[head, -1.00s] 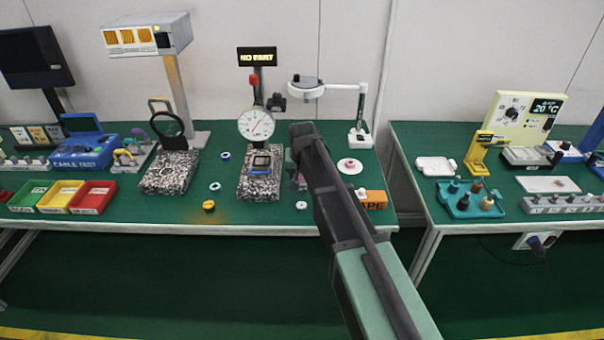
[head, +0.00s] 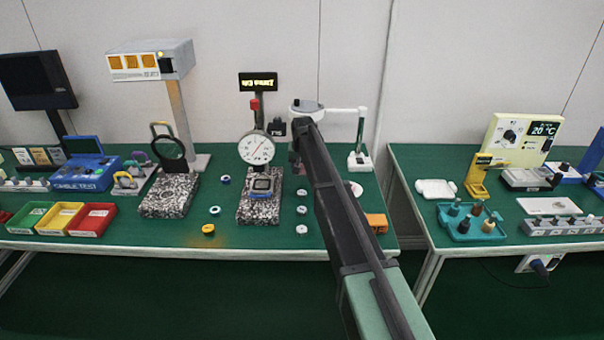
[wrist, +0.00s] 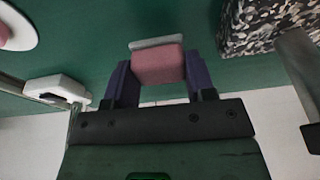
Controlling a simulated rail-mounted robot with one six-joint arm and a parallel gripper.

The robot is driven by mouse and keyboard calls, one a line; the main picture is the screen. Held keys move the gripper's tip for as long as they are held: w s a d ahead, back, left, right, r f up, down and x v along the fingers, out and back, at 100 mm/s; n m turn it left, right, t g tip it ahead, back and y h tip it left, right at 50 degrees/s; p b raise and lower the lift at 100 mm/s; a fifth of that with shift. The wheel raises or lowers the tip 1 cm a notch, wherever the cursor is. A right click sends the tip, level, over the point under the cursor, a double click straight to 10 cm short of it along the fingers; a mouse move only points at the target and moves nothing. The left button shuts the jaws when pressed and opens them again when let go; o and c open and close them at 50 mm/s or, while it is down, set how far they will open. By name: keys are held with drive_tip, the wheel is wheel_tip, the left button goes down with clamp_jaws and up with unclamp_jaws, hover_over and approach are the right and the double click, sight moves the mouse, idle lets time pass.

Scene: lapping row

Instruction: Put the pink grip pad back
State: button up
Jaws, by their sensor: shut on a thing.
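The pink grip pad (wrist: 158,66), a pink block with a pale grey strip along its far edge, sits between the two dark purple fingers of my gripper (wrist: 158,78) in the wrist view. My gripper is shut on it, above the green bench. In the head view my dark arm hides most of the gripper; a small pinkish part shows at its left side (head: 293,156). A white round dish (wrist: 22,28) with a pink centre is cut off at the upper left of the wrist view. In the head view it is mostly behind my arm (head: 356,188).
A dial gauge (head: 256,148) on a speckled granite block (head: 258,211) stands left of my arm. A white arm stand (head: 360,161) is behind it, an orange box (head: 377,223) to the right. Small rings (head: 302,229) lie between. A gap separates the right-hand bench (head: 420,157).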

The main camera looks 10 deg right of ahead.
sight(302, 172)
drive_tip(key=b+x, duration=0.1)
drive_tip(key=x, duration=0.1)
drive_tip(key=s+b+x, duration=0.1)
drive_tip(key=shift+w+f+b, duration=0.15)
drive_tip(key=shift+f+b, duration=0.25)
drive_tip(key=shift+f, duration=0.1)
drive_tip(key=shift+r+p, duration=0.3)
drive_tip(key=shift+r, duration=0.05)
drive_tip(key=shift+f, duration=0.25)
drive_tip(key=o, duration=0.9)
drive_tip(key=shift+r, duration=0.1)
